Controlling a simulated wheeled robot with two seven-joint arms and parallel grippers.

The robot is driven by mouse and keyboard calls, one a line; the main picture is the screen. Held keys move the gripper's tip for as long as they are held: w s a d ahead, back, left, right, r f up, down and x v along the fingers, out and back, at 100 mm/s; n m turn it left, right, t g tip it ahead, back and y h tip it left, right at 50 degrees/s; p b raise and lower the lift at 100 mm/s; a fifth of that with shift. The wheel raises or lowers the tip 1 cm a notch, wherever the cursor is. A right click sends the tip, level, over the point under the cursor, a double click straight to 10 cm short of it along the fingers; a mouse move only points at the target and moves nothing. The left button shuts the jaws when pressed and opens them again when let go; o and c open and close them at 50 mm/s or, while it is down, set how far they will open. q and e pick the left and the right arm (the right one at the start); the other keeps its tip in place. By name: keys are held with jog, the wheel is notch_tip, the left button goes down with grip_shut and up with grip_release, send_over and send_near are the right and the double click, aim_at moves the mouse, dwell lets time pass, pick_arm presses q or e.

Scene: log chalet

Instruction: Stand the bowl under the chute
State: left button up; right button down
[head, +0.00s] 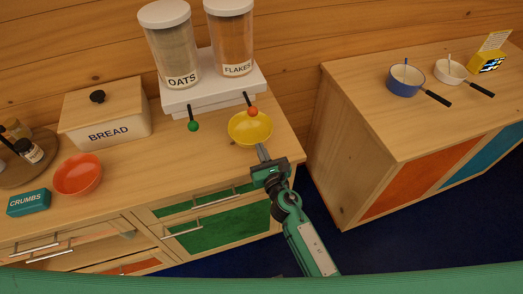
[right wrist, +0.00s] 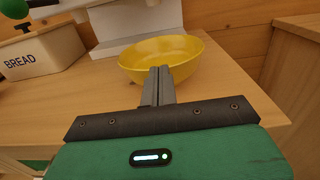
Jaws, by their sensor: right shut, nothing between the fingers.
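A yellow bowl (head: 249,131) stands on the counter at the front of the white dispenser base, below the orange-knobbed lever of the FLAKES container (head: 233,40). An orange-red bowl (head: 78,175) stands further left. The OATS container (head: 170,48) has a lever with a green knob (head: 193,126). The chutes themselves are hard to make out. My right gripper (head: 262,152) is shut and empty at the near side of the yellow bowl. In the right wrist view its fingers (right wrist: 158,85) overlap the near rim of the yellow bowl (right wrist: 180,50); I cannot tell whether they touch. My left gripper is not in view.
A BREAD box (head: 105,118), a teal CRUMBS box (head: 28,202) and a round tray with jars (head: 30,170) stand on the left. A gap separates this counter from another cabinet with a blue pan (head: 405,85) and a white pan (head: 450,75).

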aim_at(252, 136)
jog(key=b+x, duration=0.1)
jog(key=x, duration=0.9)
jog(key=shift+w+a+b, duration=0.15)
jog(key=shift+w+b, duration=0.1)
jog(key=shift+b, duration=0.15)
